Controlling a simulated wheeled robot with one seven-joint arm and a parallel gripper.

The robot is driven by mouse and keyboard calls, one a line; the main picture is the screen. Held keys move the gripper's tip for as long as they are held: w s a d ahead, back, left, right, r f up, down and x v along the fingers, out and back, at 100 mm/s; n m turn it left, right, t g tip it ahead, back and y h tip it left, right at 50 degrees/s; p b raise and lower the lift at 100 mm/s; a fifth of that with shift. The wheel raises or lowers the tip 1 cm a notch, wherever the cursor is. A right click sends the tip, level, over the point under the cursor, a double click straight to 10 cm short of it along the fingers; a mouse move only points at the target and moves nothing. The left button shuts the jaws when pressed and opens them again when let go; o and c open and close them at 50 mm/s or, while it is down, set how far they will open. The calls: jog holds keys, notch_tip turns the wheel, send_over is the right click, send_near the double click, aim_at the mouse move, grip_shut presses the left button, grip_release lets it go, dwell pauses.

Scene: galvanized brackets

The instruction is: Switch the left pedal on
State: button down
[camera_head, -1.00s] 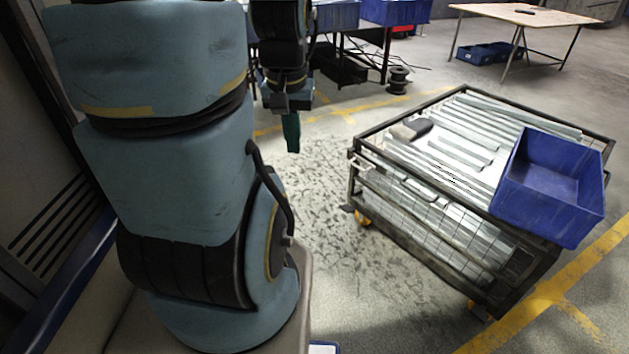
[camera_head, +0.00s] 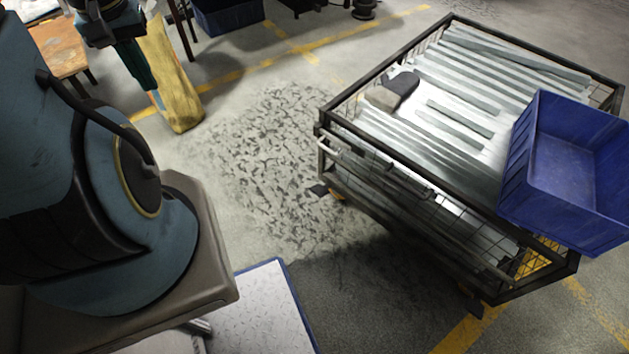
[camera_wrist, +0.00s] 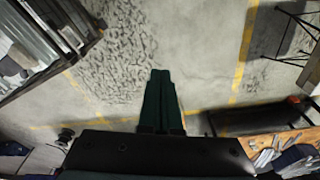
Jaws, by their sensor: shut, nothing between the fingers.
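A wire-mesh cart (camera_head: 385,68) with a dark metal frame stands on the floor at the right in the head view. A small dark pedal (camera_head: 318,190) sticks out low at its near left corner, by an orange caster (camera_head: 337,195). A second dark pedal (camera_head: 476,308) is at its near right corner. Whether either pedal is up or down is too small to tell. My gripper (camera_head: 152,86) hangs at the upper left of the head view, well away from the cart. In the wrist view its green fingers (camera_wrist: 160,76) are together and empty, over bare floor.
The cart holds galvanized bars (camera_head: 465,120), a grey and black item (camera_head: 393,91) and a blue bin (camera_head: 570,165). A yellow object (camera_head: 170,80) stands beside my gripper. A wooden-topped table (camera_head: 50,48) is at upper left. The speckled floor (camera_head: 265,165) left of the cart is clear.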

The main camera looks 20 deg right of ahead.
jog(key=w+d+f+m+b, duration=0.25)
jog(key=d+f+b, duration=0.25)
jog(key=f+b, duration=0.25)
jog(key=w+d+f+m+h+b, duration=0.1)
jog(key=w+d+f+m+b, duration=0.15)
jog(key=d+f+b, duration=0.4)
jog(key=w+d+f+m+b, duration=0.1)
jog(key=w+d+f+b, duration=0.2)
jog(key=f+b, duration=0.6)
jog(key=d+f+m+h+b, duration=0.2)
jog(key=d+f+m+b, duration=0.4)
jog(key=d+f+b, duration=1.1)
jog(key=s+x, duration=0.1)
jog(key=x, duration=0.5)
jog(key=shift+d+f, duration=0.2)
jog(key=shift+f, duration=0.05)
jog(key=b, duration=0.9)
send_over(321, 189)
jog(key=f, duration=1.9)
jog(key=shift+d+f, duration=0.25)
jog(key=shift+d, duration=0.05)
jog(key=shift+s+a+f+b, duration=0.1)
jog(key=shift+a+f+b, duration=0.15)
jog(key=shift+f+b, duration=0.25)
jog(key=shift+s+a+f+b, duration=0.1)
jog(key=shift+a+f+b, duration=0.2)
jog(key=shift+f, duration=0.3)
jog(key=shift+s+a+f+b, duration=0.15)
jog(key=shift+a+f+b, duration=0.15)
jog(key=shift+f, duration=0.2)
